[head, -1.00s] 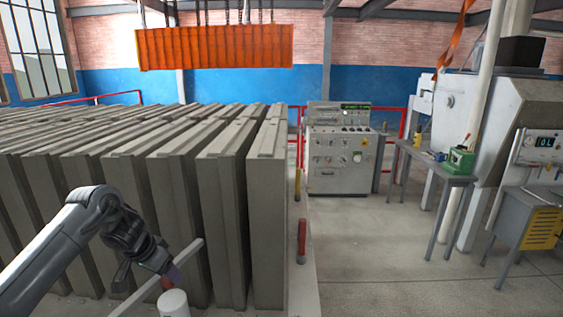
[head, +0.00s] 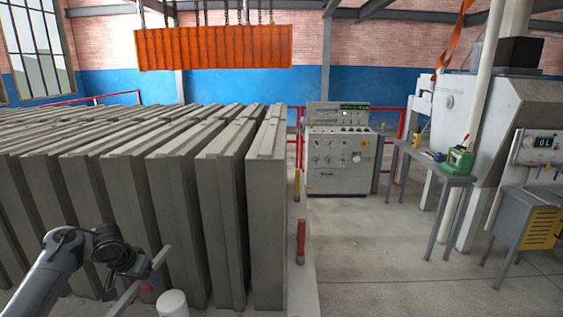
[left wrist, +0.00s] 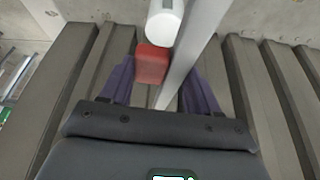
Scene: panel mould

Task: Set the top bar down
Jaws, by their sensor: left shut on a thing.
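The top bar, a long thin light-grey bar (head: 160,257), slants up to the right in front of the concrete panels. It also shows in the left wrist view (left wrist: 200,48), running up and away between the purple fingers. My left gripper (left wrist: 160,90) is shut on this bar; in the head view the gripper (head: 143,280) is at lower left, with its fingertips partly hidden. A red block (left wrist: 152,63) shows beside the bar near the fingers, with a white cylinder (left wrist: 165,22) beyond it. My right gripper is not in view.
A row of tall grey panels (head: 267,210) stands close behind the left gripper. The white cylinder (head: 173,304) is close to its right. A control cabinet (head: 340,158) and side table (head: 440,176) stand further back. Open floor (head: 385,245) lies right of the panels.

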